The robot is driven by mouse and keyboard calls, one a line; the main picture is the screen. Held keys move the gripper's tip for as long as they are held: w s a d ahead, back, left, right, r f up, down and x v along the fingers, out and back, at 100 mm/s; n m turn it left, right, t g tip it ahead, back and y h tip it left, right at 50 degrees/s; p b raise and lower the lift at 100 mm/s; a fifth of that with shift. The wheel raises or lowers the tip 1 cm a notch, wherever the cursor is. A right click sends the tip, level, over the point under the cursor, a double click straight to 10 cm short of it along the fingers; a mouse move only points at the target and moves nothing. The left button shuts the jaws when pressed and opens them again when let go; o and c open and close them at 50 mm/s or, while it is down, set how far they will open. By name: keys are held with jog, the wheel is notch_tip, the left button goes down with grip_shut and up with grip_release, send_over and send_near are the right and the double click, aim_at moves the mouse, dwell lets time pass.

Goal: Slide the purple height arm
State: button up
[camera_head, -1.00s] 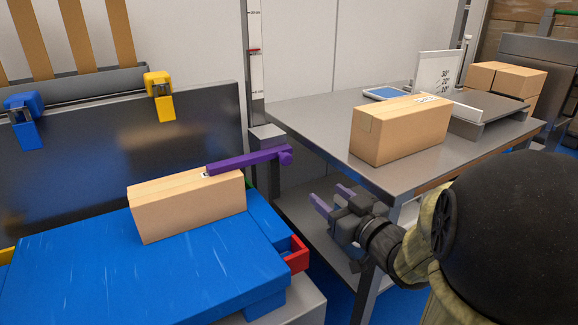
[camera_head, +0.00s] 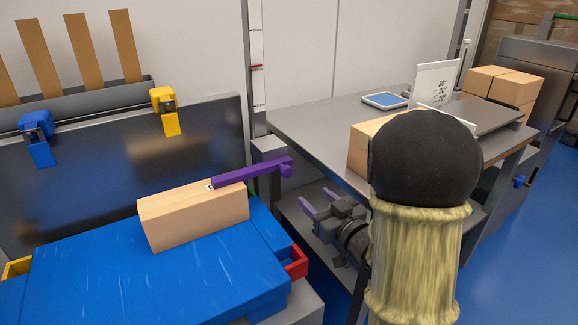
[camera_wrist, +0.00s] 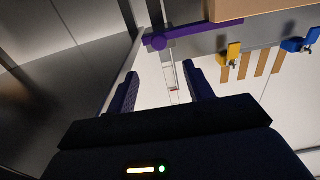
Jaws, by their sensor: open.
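The purple height arm (camera_head: 245,173) reaches out to the left from the grey post with the measuring scale. Its left part lies over or against the top of a cardboard box (camera_head: 195,215), and a round purple knob is at its right end. My gripper (camera_head: 312,203) is open and empty, below and to the right of the knob, apart from it. In the wrist view the purple height arm (camera_wrist: 200,33) crosses beyond the fingertips of my gripper (camera_wrist: 160,78), with nothing between the fingers.
The box stands on a blue tub lid (camera_head: 150,285). A red clip (camera_head: 295,262) sits at its right corner. A grey table (camera_head: 315,125) with another box (camera_head: 365,150) stands close to my arm on the right. The scale (camera_head: 257,70) rises behind.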

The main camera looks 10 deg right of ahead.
aim_at(288, 172)
jog(key=shift+w+a+r+p, duration=0.2)
jog(key=shift+w+p, duration=0.35)
jog(key=shift+p, duration=2.3)
jog(key=b+x, duration=0.1)
jog(key=x, duration=0.5)
jog(key=b+x, duration=0.1)
jog(key=x, duration=0.4)
jog(key=shift+w+f, duration=0.25)
jog(key=shift+w, duration=0.15)
grip_shut()
jog(key=shift+r, duration=0.1)
